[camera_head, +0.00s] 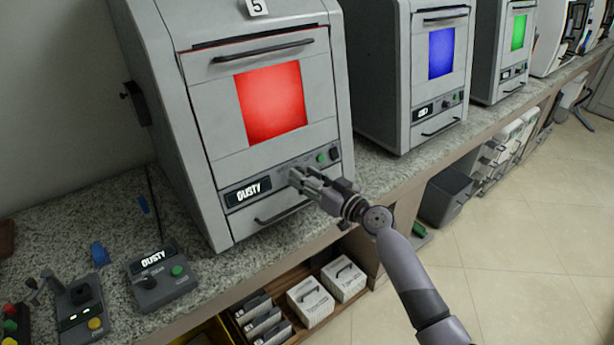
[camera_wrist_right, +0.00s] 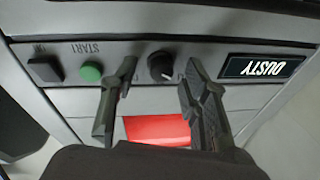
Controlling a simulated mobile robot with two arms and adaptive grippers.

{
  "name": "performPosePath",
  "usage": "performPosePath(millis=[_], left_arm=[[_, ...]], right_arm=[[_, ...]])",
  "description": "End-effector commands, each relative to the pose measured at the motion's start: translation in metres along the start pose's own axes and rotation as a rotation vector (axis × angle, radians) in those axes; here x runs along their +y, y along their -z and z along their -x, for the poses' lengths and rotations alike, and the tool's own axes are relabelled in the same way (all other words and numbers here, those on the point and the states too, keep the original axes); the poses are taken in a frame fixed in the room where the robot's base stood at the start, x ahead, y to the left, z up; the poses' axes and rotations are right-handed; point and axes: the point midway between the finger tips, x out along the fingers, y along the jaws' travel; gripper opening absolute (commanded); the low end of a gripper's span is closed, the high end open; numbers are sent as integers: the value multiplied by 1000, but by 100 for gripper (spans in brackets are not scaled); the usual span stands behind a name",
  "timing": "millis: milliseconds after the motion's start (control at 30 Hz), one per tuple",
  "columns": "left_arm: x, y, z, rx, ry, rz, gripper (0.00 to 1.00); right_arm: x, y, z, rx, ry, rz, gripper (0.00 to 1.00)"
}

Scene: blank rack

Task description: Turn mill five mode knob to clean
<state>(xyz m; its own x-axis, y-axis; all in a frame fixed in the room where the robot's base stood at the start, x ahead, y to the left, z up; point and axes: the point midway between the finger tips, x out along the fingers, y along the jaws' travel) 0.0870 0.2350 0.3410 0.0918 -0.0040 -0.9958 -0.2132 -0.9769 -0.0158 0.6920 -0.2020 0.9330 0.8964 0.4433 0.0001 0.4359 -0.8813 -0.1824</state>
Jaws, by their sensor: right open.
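Mill five (camera_head: 150,60) is a grey cabinet with a "5" tag, a red window (camera_head: 271,101) and a front control strip. Its display (camera_head: 248,191) reads DUSTY. The black mode knob (camera_wrist_right: 161,66) shows in the upside-down right wrist view, with a light pointer mark; the gripper hides it in the head view. My right gripper (camera_head: 302,178) is at the strip, open and empty. In the wrist view its fingers (camera_wrist_right: 160,72) appear on either side of the knob, with gaps visible. The knob's labels are not readable. My left gripper is not in view.
The green START button (camera_wrist_right: 91,72) and black switch (camera_wrist_right: 45,69) are beside the knob. A handle (camera_head: 283,211) lies below the strip. A small control box (camera_head: 162,280), also showing DUSTY, sits on the speckled counter (camera_head: 60,225). Another mill (camera_head: 385,90) stands to the right.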

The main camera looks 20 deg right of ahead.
Motion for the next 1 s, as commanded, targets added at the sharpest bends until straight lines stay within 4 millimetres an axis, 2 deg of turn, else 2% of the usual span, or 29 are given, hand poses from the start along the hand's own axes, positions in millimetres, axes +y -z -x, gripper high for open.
performPosePath(millis=[167,800,1000], left_arm=[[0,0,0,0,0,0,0],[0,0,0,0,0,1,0],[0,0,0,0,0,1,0]], right_arm=[[0,0,0,0,0,-1,41],[0,0,0,-1,0,-1,0],[0,0,0,0,-1,-5,0]])
